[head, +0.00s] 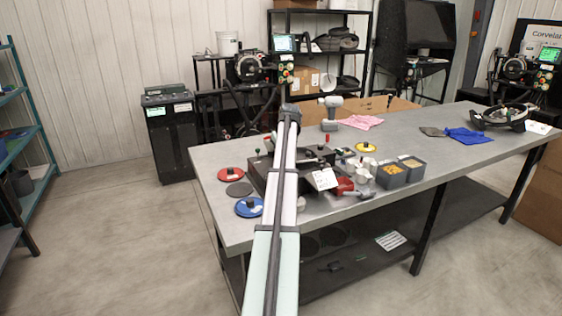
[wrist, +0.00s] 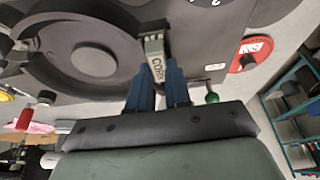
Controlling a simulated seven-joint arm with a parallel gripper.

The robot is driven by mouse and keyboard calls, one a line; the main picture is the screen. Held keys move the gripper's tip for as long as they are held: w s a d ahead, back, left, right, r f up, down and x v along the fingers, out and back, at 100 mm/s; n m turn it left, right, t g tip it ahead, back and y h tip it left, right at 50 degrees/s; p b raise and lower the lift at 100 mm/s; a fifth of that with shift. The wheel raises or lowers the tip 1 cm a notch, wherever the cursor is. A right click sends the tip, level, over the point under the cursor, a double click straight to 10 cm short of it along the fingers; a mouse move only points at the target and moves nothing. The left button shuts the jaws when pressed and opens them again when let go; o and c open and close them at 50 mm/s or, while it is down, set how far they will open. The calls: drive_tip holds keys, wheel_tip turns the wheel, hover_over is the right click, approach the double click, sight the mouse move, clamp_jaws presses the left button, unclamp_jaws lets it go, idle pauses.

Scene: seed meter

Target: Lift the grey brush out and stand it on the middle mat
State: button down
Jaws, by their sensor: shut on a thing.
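In the wrist view, my gripper (wrist: 157,90) has its two blue fingers shut on the grey brush (wrist: 154,56), a pale grey block with lettering on its face. The brush stands at a notch in the edge of the dark seed meter (wrist: 115,25), beside its round recess. I cannot tell whether it is still seated there. In the head view my arm covers the gripper and the brush. The dark grey round mat (head: 240,189) lies bare between a red disc (head: 231,174) and a blue disc (head: 249,208), left of the meter.
The red disc also shows in the wrist view (wrist: 250,54), near a green knob (wrist: 212,97). Grey bins (head: 391,176), a red-and-grey tool (head: 345,187) and a yellow disc (head: 366,147) lie right of the meter. The table's left edge is close to the mat.

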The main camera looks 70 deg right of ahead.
drive_tip(key=shift+r, duration=0.25)
idle(0.3)
drive_tip(key=shift+r, duration=1.25)
drive_tip(key=shift+r, duration=0.2)
drive_tip(key=shift+r, duration=1.6)
drive_tip(key=shift+w, duration=0.1)
drive_tip(key=shift+n, duration=0.6)
drive_tip(key=w+a+f, duration=0.1)
drive_tip(key=w, duration=0.2)
drive_tip(key=w+a+f, duration=0.1)
drive_tip(key=w+a, duration=0.1)
drive_tip(key=w+a+f, duration=0.1)
drive_tip(key=w+a, duration=0.1)
drive_tip(key=w, duration=0.1)
drive_tip(key=shift+w, duration=0.3)
drive_tip(key=w+a+f+m, duration=0.1)
drive_tip(key=w+a+f, duration=0.1)
drive_tip(key=a+f, duration=0.2)
drive_tip(key=shift+w+a+f, duration=0.2)
drive_tip(key=shift+w+a, duration=0.15)
drive_tip(key=shift+a, duration=0.55)
